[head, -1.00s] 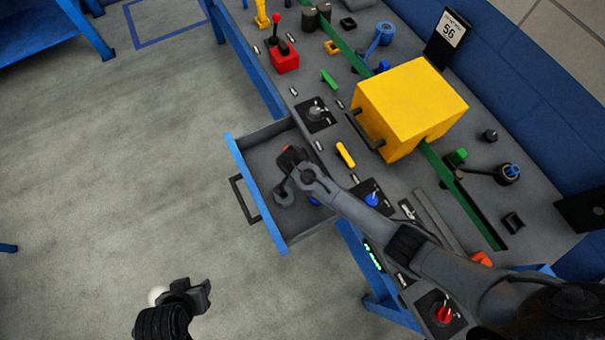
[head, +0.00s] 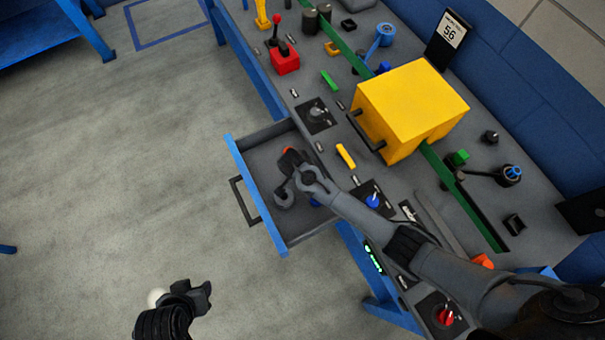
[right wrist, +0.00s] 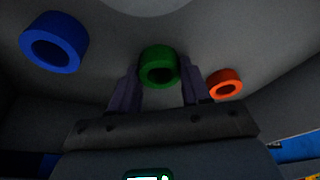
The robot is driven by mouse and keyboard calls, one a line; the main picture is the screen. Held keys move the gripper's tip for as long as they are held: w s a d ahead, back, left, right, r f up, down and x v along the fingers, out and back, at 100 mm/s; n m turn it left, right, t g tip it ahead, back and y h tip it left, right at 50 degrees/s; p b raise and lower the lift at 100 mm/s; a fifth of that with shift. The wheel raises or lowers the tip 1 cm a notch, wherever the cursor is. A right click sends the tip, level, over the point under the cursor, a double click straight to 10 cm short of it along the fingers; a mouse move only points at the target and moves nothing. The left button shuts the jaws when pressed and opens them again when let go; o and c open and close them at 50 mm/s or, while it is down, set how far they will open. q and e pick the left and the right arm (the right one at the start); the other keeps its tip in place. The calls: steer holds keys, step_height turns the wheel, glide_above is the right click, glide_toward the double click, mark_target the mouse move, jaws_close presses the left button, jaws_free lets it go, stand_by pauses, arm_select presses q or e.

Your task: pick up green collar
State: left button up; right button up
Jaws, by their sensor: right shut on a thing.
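The green collar (right wrist: 158,64) shows in the right wrist view as a short ring between the two fingers of my right gripper (right wrist: 158,82). The gripper is shut on it. In the head view my right gripper (head: 287,178) is down inside the open drawer (head: 232,160), and the green collar is hidden there by the hand. My left gripper (head: 203,297) hangs over the floor at the lower left, away from the bench. I cannot tell whether its jaws are open.
A blue collar (right wrist: 54,41) lies left of the green one and an orange collar (right wrist: 225,83) close to its right. The drawer walls surround the hand. The bench (head: 325,175) beside it holds a yellow box (head: 410,100), switches and small parts.

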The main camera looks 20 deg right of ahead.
steer(key=shift+r, duration=0.1)
steer(key=shift+r, duration=0.6)
step_height(320, 180, up, 17)
steer(key=p, duration=0.3)
steer(key=shift+f+p, duration=0.2)
steer(key=shift+p, duration=0.1)
